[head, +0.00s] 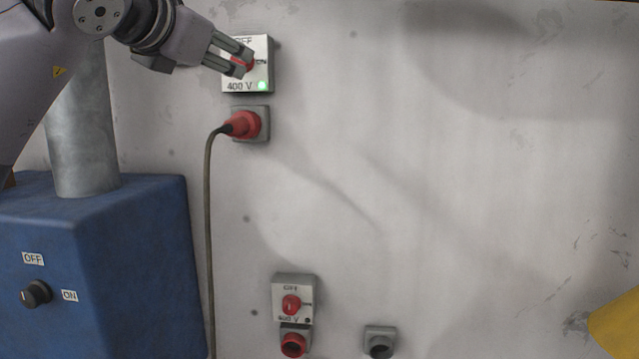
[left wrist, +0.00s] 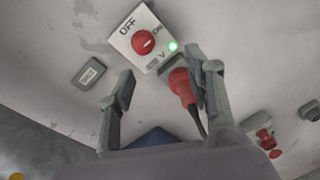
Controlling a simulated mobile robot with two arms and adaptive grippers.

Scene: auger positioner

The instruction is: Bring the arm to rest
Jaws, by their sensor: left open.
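My left gripper (head: 240,62) is open in front of the upper 400 V switch box (head: 233,85) on the wall. Its fingertips cover part of the box's red knob (head: 249,64) in the head view; I cannot tell there whether they touch it. In the left wrist view the open gripper (left wrist: 165,90) has nothing between its fingers, and the red knob (left wrist: 144,42) shows beyond the fingertips, apart from them. A green light (head: 262,85) glows on the box. My right gripper is not in view.
A red plug (head: 243,124) with a hanging cable (head: 208,220) sits in the socket below the box. A lower switch box (head: 292,299) and a small grey socket (head: 380,341) are further down. A blue cabinet (head: 120,260) stands at left.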

